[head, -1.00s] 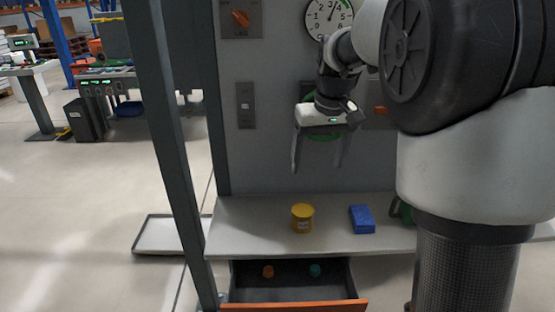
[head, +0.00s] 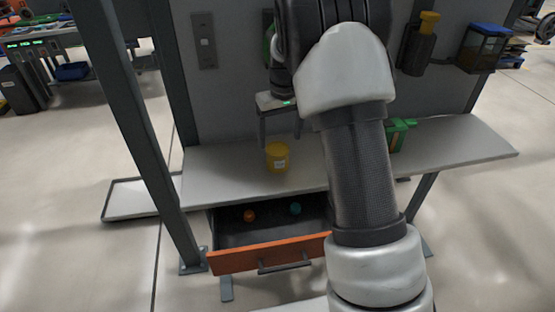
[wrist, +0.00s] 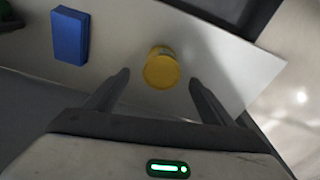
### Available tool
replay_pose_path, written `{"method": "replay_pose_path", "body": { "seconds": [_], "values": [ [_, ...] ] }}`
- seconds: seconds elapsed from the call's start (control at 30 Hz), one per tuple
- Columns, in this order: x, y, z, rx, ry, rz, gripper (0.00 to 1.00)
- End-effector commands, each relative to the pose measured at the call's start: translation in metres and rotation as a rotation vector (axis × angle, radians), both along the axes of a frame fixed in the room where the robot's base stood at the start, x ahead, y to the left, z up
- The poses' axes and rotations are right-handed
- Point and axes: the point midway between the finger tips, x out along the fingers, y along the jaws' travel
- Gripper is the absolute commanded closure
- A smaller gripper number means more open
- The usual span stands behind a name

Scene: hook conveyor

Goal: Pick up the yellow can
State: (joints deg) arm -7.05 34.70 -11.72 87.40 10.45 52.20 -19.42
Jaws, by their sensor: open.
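The yellow can (head: 277,158) stands upright on the grey shelf, left of its middle, with a pale label on its side. The wrist view shows the can's round yellow lid (wrist: 160,71) beyond the fingertips and between their lines. My gripper (head: 280,141) is open and empty, with its fingers pointing down just above and behind the can in the head view. In the wrist view my gripper (wrist: 158,82) has one finger on each side, apart from the can.
A blue block (wrist: 70,36) lies on the shelf beside the can; my arm hides it in the head view. Below, an open drawer (head: 268,255) with an orange front holds an orange and a teal item. A green object (head: 400,134) stands farther right. A post (head: 135,130) rises at left.

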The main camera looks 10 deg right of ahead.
Motion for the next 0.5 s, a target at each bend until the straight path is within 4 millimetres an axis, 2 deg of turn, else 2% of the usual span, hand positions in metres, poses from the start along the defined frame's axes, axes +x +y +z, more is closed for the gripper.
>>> {"method": "replay_pose_path", "body": {
  "seconds": [0.27,0.5],
  "values": [
    [0.002,0.001,-0.017,0.000,0.001,0.001,0.23],
    [0.007,0.005,-0.052,0.000,0.001,0.001,0.23]
  ]
}}
